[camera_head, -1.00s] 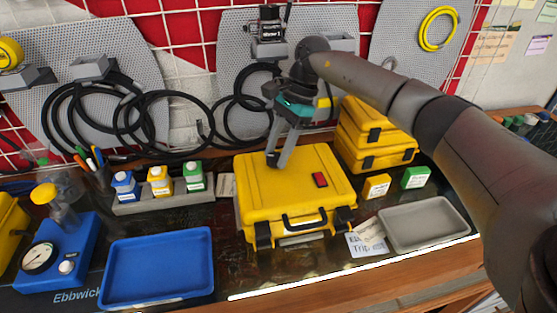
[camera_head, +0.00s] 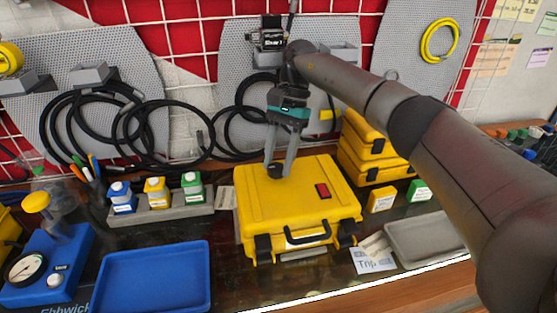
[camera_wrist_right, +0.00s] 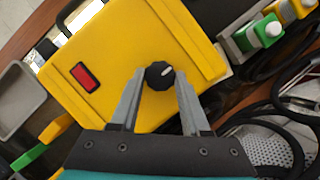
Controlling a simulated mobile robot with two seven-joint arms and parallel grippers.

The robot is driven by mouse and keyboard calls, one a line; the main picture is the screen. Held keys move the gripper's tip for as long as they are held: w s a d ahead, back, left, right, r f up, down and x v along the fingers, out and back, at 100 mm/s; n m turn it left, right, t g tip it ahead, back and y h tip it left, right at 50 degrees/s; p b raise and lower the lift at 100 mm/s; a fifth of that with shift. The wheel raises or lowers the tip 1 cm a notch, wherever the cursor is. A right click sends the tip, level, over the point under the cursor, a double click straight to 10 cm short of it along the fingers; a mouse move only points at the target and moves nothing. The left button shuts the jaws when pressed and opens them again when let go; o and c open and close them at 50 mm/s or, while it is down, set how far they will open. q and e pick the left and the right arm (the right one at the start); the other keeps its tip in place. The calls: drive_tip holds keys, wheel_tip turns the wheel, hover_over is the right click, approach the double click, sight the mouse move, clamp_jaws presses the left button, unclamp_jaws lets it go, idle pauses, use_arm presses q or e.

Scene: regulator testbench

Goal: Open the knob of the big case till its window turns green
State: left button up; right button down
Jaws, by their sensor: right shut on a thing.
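The big yellow case (camera_head: 300,212) lies closed on the bench, its black handle and latches facing me. Its window (camera_head: 322,191) is red, and it is red in the right wrist view (camera_wrist_right: 84,76) too. In the right wrist view the knob (camera_wrist_right: 160,75) shows a pale pointer line. My right gripper (camera_head: 279,168) reaches down from above with one finger on each side of the knob, shut on it. My left gripper is not in view.
Smaller stacked yellow cases (camera_head: 368,150) stand right of the big case. A blue tray (camera_head: 156,277) lies front left, a grey tray (camera_head: 428,238) at the right. A rack of small bottles (camera_head: 160,207) stands behind left. Black hoses (camera_head: 165,125) hang behind.

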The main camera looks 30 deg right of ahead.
drive_tip(key=shift+c, duration=1.9)
unclamp_jaws()
drive_tip(key=v, duration=0.7)
drive_tip(key=shift+r+p, duration=0.25)
drive_tip(key=shift+p, duration=0.15)
drive_tip(key=shift+w, duration=0.1)
